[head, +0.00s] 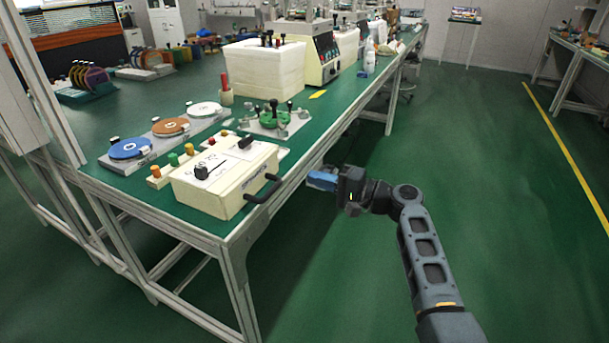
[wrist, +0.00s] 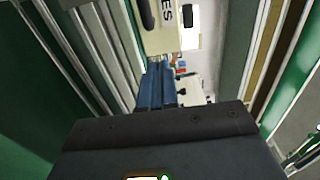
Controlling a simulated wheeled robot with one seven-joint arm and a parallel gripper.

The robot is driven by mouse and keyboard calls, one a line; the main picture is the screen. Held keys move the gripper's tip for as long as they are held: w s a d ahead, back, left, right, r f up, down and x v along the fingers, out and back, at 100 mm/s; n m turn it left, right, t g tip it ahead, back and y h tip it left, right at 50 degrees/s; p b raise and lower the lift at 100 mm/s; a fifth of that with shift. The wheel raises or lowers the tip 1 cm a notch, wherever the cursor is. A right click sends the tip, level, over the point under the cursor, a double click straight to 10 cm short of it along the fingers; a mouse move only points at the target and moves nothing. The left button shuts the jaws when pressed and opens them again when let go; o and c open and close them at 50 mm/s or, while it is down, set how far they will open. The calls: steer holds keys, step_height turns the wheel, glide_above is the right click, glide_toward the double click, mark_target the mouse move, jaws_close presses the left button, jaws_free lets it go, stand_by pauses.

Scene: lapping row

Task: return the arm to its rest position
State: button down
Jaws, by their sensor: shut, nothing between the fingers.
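My arm reaches from the lower right in the head view. My gripper (head: 322,180) has blue fingers and is beside the front right edge of the green-topped bench (head: 330,125), over the aisle and apart from the cream box. In the wrist view, my gripper's blue fingers (wrist: 157,88) lie together, with nothing seen between them. The dark gripper body hides the lower part of that view.
A cream box (head: 222,182) with a black handle stands at the bench's near corner. Polishing discs (head: 130,148), a fixture with knobs (head: 270,120) and white machines (head: 262,75) stand beyond it. The green floor (head: 500,200) to the right is clear.

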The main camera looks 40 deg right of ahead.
steer(key=shift+v, duration=1.95)
steer(key=s+a+f+g+h+p, duration=0.2)
steer(key=s+a+f+g+h, duration=0.2)
steer(key=s+a+f, duration=0.6)
steer(key=s+a+f+n+g+h+p, duration=0.1)
steer(key=s+a+n, duration=0.15)
steer(key=s, duration=0.25)
steer(key=s+a+f+n+h, duration=0.1)
steer(key=s+a+f, duration=0.15)
steer(key=s, duration=0.35)
steer(key=s+a+r+n+t+p, duration=0.1)
steer(key=s+a+r+n, duration=0.4)
steer(key=s+r, duration=0.4)
steer(key=s+a+r+n+t+p, duration=0.2)
steer(key=s+a+r+n, duration=0.3)
steer(key=s+r, duration=0.4)
step_height(320, 180, up, 6)
steer(key=shift+s+a+f, duration=0.2)
steer(key=shift+s+a, duration=0.05)
steer(key=shift+a, duration=0.05)
steer(key=c, duration=1.8)
jaws_free()
steer(key=shift+n, duration=0.25)
